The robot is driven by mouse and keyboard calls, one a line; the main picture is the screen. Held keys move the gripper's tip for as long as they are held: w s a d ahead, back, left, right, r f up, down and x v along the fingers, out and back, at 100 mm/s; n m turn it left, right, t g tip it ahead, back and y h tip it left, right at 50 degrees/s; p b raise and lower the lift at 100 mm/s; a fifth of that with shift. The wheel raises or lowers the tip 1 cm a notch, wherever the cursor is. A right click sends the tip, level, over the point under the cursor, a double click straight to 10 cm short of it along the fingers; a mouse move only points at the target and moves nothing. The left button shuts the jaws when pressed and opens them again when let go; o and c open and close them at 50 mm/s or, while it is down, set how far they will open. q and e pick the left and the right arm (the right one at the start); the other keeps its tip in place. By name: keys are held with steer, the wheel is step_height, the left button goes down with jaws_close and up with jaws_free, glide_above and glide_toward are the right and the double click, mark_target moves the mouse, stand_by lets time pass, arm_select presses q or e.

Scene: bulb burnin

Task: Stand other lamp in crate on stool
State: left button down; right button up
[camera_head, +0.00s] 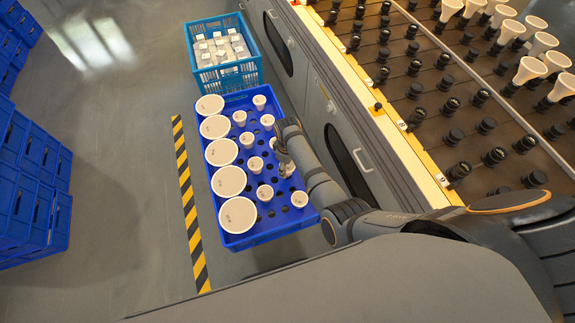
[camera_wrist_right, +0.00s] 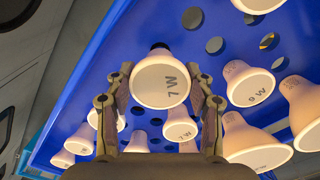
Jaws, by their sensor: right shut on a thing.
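The blue crate (camera_head: 262,237) stands beside the burn-in bench, with large white lamps (camera_head: 229,181) in a column on its left and smaller lamps (camera_head: 265,192) to their right. My right gripper (camera_head: 284,158) is over the crate's right side. In the right wrist view, the right gripper (camera_wrist_right: 160,92) is shut on a white lamp marked 7 W (camera_wrist_right: 160,82), its wide face toward the camera. The perforated blue crate (camera_wrist_right: 215,22) shows behind it. Whether the lamp's base touches the crate is hidden. The stool under the crate cannot be made out. My left gripper is not in view.
A lighter blue crate (camera_head: 256,76) of small white boxes stands beyond. The bench (camera_head: 440,110) carries rows of dark sockets, with white lamps in some at the far right. Blue crates (camera_head: 30,190) are stacked at left. Yellow-black tape (camera_head: 187,195) marks the open floor.

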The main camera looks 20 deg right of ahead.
steer(key=shift+f+b, duration=0.85)
steer(key=shift+f, duration=0.6)
steer(key=o, duration=1.2)
steer(key=shift+o, duration=0.2)
steer(key=shift+r, duration=0.2)
step_height(320, 180, up, 12)
steer(key=shift+f, duration=0.15)
